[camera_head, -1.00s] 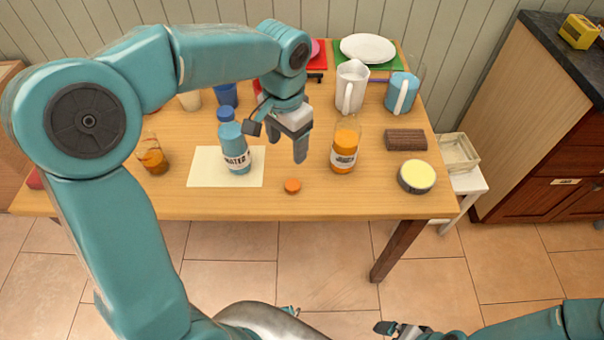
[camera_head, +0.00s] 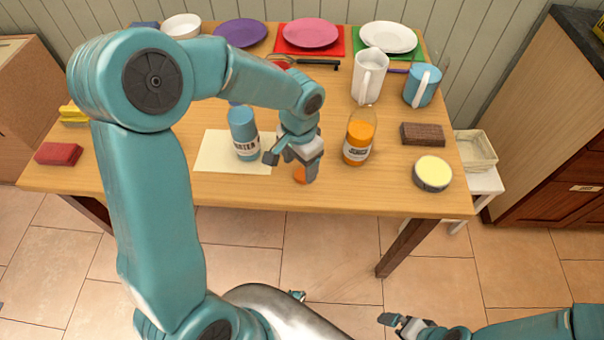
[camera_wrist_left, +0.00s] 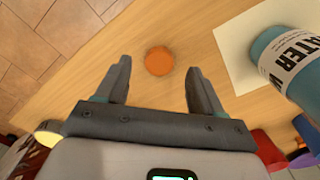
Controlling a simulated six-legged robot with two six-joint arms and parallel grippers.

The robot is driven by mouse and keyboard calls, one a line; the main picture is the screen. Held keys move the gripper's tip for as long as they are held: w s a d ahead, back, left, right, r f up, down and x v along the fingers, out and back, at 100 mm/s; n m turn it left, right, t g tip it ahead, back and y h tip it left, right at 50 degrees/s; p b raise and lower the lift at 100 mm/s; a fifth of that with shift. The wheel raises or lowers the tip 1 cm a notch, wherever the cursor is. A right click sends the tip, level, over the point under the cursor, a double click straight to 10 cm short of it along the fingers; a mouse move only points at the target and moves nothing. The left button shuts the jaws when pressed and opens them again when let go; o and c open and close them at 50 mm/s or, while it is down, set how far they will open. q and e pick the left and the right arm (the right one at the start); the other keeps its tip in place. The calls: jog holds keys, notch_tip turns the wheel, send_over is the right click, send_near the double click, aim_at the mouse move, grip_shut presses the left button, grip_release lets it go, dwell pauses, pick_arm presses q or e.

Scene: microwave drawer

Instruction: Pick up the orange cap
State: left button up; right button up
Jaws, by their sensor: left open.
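The orange cap (camera_head: 300,175) lies on the wooden table near its front edge, partly hidden behind my left gripper in the head view. My left gripper (camera_head: 309,176) is open and points down just above the cap. In the left wrist view the round cap (camera_wrist_left: 159,61) lies between the lines of the two fingers, slightly beyond their tips, and nothing is between the jaws (camera_wrist_left: 160,72). My right gripper (camera_head: 398,322) is low at the bottom of the head view, away from the table; its jaw state is unclear.
A blue water bottle (camera_head: 243,135) stands left of the left gripper on a cream sheet (camera_head: 212,150). An orange bottle (camera_head: 358,138) stands close on the right. A yellow-topped round tin (camera_head: 432,173) and a brown block (camera_head: 422,134) lie further right. The table's front edge is near.

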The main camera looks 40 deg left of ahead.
aim_at(301, 175)
pick_arm(q)
jog(key=f, duration=0.3)
jog(key=shift+w, duration=0.2)
jog(key=shift+s+f, duration=0.1)
jog(key=shift+f, duration=0.3)
jog(key=c, duration=1.1)
jog(key=shift+r, duration=0.15)
notch_tip(301, 175, up, 20)
jog(key=shift+f+p, duration=0.1)
jog(key=shift+p, duration=1.1)
